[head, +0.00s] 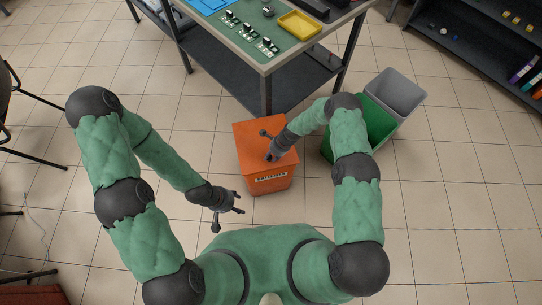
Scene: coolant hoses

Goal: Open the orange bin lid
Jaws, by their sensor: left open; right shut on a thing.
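The orange bin (272,184) stands on the floor in the middle of the head view, with a white label on its front. Its orange lid (247,147) lies over the top and looks closed. My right gripper (271,155) reaches down onto the lid and is shut on part of it; the fingers and arm hide the exact spot held. My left gripper (238,203) is open and empty, above the floor to the lower left of the bin, apart from it.
A green bin (376,122) and a grey bin (402,90) stand to the right, behind my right arm. A workbench (262,62) with a yellow tray (300,25) stands behind the orange bin. A dark shelf (480,45) is at the upper right.

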